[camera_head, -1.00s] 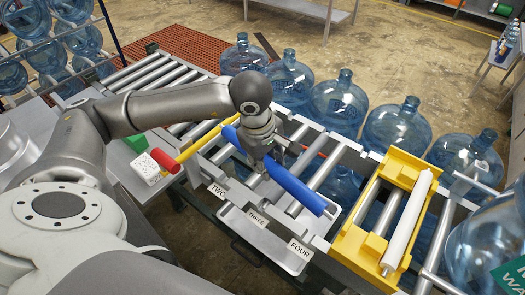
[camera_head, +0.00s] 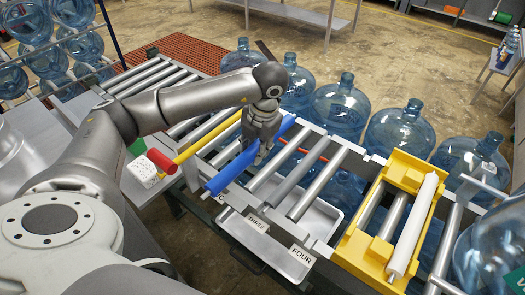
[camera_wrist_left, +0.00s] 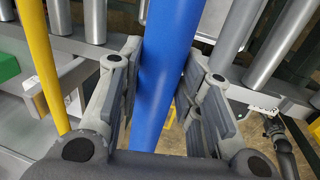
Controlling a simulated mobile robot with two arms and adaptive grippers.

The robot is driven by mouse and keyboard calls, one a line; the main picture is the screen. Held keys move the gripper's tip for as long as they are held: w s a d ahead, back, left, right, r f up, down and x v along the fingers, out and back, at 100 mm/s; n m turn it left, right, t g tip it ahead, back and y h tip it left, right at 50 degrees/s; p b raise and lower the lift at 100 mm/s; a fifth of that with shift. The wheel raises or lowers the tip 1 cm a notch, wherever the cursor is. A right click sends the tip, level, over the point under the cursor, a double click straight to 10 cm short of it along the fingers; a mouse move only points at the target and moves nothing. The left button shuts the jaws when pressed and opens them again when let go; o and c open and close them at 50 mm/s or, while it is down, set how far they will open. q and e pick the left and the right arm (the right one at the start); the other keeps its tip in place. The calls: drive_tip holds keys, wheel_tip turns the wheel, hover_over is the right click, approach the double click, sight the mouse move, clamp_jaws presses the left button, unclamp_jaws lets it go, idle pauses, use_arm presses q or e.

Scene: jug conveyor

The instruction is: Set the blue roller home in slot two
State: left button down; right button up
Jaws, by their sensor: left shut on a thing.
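The blue roller (camera_head: 234,168) lies roughly parallel to the grey rollers, over the gap between the yellow roller (camera_head: 207,138) and the grey roller beside the THREE label (camera_head: 257,224). Its near end covers most of the TWO label at the rail. My left gripper (camera_head: 257,156) is shut on the blue roller near its middle, from above. In the left wrist view the blue roller (camera_wrist_left: 165,70) runs between the two fingers of the gripper (camera_wrist_left: 163,100). I cannot tell whether its ends touch the rails.
A yellow cradle (camera_head: 347,244) with a white roller (camera_head: 414,225) stands on the conveyor at right. Large blue jugs (camera_head: 340,107) line the far side. A grey tray (camera_head: 262,243) sits below the near rail.

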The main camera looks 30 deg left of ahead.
use_arm(q)
drive_tip(key=w+a+f+p, duration=0.1)
drive_tip(key=w+a+f, duration=0.2)
drive_tip(key=w+f, duration=0.3)
drive_tip(key=w+a+f+p, duration=0.1)
drive_tip(key=w+a+f, duration=0.1)
drive_tip(key=w+f, duration=0.4)
drive_tip(key=shift+w+a+f, duration=0.25)
drive_tip(key=shift+a+f, duration=0.1)
drive_tip(key=shift+a, duration=0.05)
drive_tip(key=shift+f, duration=0.2)
drive_tip(key=c, duration=1)
unclamp_jaws()
drive_tip(key=shift+s, duration=0.1)
drive_tip(key=shift+r, duration=0.1)
